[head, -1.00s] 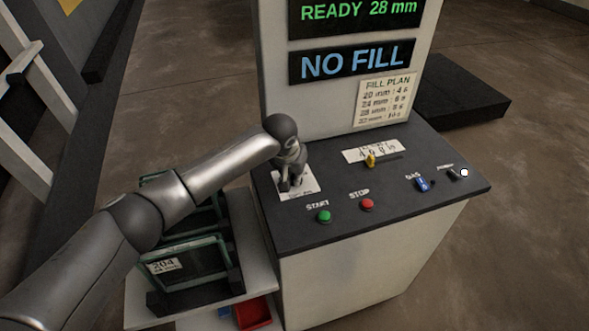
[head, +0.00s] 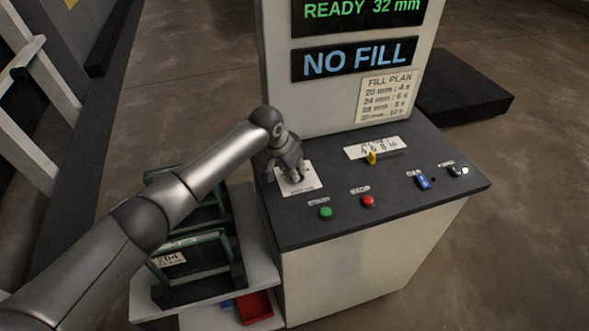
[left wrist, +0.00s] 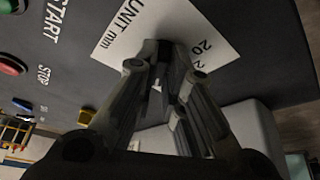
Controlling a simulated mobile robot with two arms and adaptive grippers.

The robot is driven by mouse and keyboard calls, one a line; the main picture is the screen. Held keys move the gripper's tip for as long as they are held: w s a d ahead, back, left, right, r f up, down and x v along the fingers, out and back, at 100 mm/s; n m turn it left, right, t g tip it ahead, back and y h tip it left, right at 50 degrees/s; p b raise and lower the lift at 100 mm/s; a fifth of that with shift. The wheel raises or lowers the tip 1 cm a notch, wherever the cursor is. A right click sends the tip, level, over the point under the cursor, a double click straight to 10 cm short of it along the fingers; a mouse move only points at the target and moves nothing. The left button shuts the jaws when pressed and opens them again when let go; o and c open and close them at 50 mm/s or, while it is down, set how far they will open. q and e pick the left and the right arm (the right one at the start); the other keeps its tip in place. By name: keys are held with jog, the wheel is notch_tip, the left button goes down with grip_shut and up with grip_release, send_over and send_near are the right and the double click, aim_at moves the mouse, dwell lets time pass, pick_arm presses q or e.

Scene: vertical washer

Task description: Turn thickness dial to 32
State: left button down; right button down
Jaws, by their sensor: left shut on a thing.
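The thickness dial sits on a white scale plate (head: 311,184) at the left of the console and is mostly hidden by my left gripper (head: 292,175). The left gripper reaches down from above and is shut on the dial. In the left wrist view the fingers (left wrist: 160,82) close around the dial over the plate marked "UNIT mm", with a "20" mark at its right. A small white mark (left wrist: 157,86) shows between the fingers. The upper display (head: 362,12) reads "READY 32 mm". My right gripper is not in view.
A second display (head: 357,60) reads "NO FILL". A shelf with framed panels (head: 205,262) stands left of the console.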

pick_arm(q)
jog(key=shift+s+f, duration=0.1)
jog(key=shift+f, duration=0.05)
jog(key=c, duration=1.6)
grip_release()
jog(key=shift+o, duration=0.4)
jog(key=v, duration=1.2)
